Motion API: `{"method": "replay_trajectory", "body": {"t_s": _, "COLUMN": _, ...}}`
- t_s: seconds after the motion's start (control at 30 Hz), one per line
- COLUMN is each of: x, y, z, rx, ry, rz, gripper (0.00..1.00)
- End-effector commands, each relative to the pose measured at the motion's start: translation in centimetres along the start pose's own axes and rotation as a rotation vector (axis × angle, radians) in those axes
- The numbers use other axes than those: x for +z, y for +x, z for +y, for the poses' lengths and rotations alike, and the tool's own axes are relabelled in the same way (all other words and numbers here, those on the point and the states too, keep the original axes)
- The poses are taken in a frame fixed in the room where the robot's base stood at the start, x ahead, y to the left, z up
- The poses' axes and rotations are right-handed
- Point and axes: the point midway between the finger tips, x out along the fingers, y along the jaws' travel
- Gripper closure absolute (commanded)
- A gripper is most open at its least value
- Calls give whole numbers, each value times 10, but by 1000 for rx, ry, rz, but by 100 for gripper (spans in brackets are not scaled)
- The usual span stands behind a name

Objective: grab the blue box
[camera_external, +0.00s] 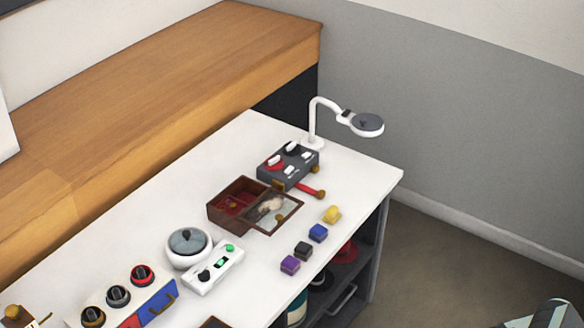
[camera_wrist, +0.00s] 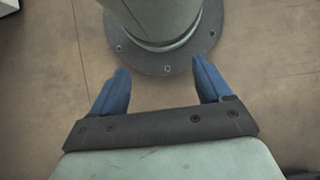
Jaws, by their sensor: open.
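The small blue box (camera_external: 318,233) sits on the white table near its right edge in the external view. It stands in a row between a black box (camera_external: 302,251) and a yellow piece (camera_external: 332,214). In the wrist view, my gripper (camera_wrist: 161,70) has its two blue fingers spread apart with nothing between them. It is over the brown floor beside my round base, away from the table. The blue box is not in the wrist view, and the gripper's fingers are not in the external view.
A purple box (camera_external: 290,264) ends the row. Nearby are an open brown wooden box (camera_external: 224,218), a dark control box (camera_external: 302,172), a white lamp (camera_external: 313,125), a round white device (camera_external: 174,257) and a white panel (camera_external: 208,277). Shelves lie below the table edge.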

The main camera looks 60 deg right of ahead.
Motion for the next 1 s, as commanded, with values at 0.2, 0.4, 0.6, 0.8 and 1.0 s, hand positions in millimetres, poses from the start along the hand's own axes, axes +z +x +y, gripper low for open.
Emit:
{"method": "replay_trajectory", "body": {"t_s": 0.2, "x": -1, "y": -1, "z": 0, "rx": 0, "ry": -3, "rz": 3, "gripper": 22}}
{"method": "replay_trajectory", "body": {"t_s": 0.4, "x": -24, "y": -25, "z": 3, "rx": -3, "ry": -52, "rz": 44, "gripper": 22}}
{"method": "replay_trajectory", "body": {"t_s": 0.6, "x": -63, "y": -75, "z": 12, "rx": -1, "ry": -156, "rz": 127, "gripper": 22}}
{"method": "replay_trajectory", "body": {"t_s": 0.8, "x": -96, "y": -130, "z": 22, "rx": 14, "ry": -262, "rz": 210, "gripper": 22}}
{"method": "replay_trajectory", "body": {"t_s": 1.0, "x": -124, "y": -189, "z": 36, "rx": 41, "ry": -365, "rz": 291, "gripper": 22}}
